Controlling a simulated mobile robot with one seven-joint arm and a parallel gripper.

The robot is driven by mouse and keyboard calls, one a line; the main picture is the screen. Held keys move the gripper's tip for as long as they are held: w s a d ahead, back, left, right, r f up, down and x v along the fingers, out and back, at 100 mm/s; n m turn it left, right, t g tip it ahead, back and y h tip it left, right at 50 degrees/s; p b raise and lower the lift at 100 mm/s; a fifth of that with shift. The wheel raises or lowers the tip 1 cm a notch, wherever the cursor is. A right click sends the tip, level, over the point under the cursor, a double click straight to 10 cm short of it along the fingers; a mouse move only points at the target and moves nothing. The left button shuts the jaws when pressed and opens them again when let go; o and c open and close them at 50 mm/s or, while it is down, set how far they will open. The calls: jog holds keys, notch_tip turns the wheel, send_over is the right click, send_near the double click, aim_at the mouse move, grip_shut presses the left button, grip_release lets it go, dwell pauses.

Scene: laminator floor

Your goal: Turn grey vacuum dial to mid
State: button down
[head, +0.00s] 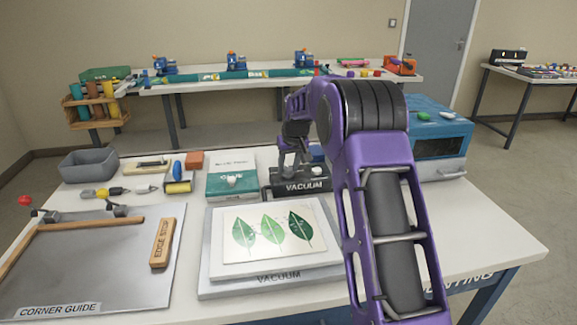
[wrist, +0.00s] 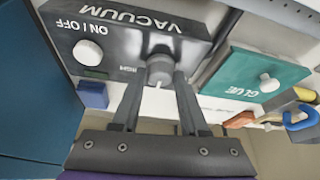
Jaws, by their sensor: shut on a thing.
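The vacuum control box (head: 305,187) is a dark box marked VACUUM on the white table in the head view. It fills the upper left of the wrist view (wrist: 115,25), its lettering upside down. Its grey dial (wrist: 160,68) is a round knob with a small pale mark on the edge facing my gripper. A small label, apparently HIGH, is beside it on the left. My gripper (wrist: 159,80) has one finger on each side of the dial and is shut on it. In the head view my gripper (head: 292,165) is at the box, and the dial is hidden.
A blue block (wrist: 93,95) is close by. A teal GLUE box (head: 232,183) with a white knob (wrist: 268,82) stands beside it. A blue machine (head: 438,135) is at right. The leaf-print board (head: 270,240) lies in front.

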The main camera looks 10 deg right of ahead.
jog(key=shift+c, duration=2.2)
grip_release()
jog(key=a+p+v, duration=0.1)
jog(key=v, duration=1.6)
jog(key=shift+d+r, duration=0.25)
jog(key=shift+d, duration=0.25)
